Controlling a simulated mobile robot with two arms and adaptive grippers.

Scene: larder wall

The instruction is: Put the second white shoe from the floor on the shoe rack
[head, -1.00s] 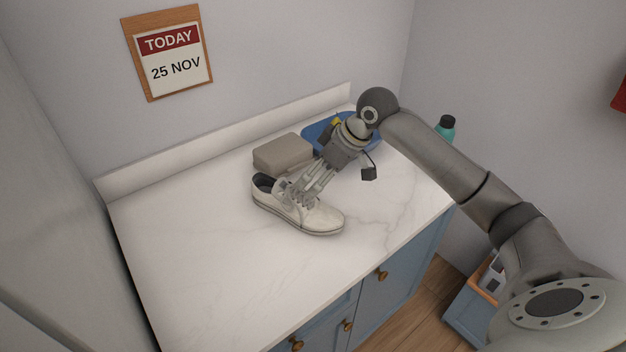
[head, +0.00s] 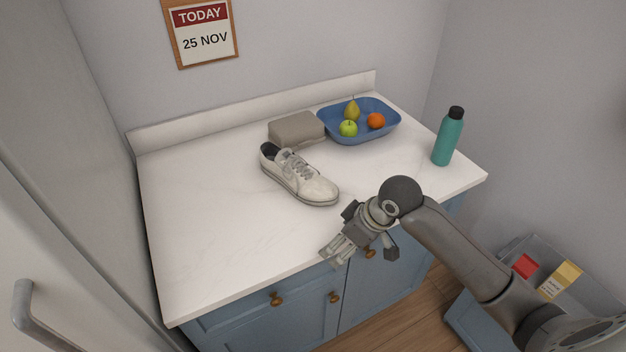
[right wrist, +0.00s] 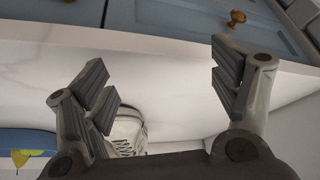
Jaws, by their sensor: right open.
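A white lace-up shoe (head: 300,178) rests on the marble counter (head: 215,225), its toe toward the front right. In the right wrist view, part of the shoe (right wrist: 128,128) shows behind one finger. My right gripper (head: 334,250) is open and empty at the counter's front edge, apart from the shoe and nearer the camera. Its spread fingers also show in the right wrist view (right wrist: 162,85). My left gripper is not in view. No shoe rack and no second shoe are in view.
Behind the shoe are a grey-beige block (head: 297,129) and a blue tray (head: 335,132) with a pear, an apple and an orange. A teal bottle (head: 448,138) stands at the right. Blue cabinets (head: 300,312) lie below; an open crate (head: 541,252) is at lower right. The counter's left is clear.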

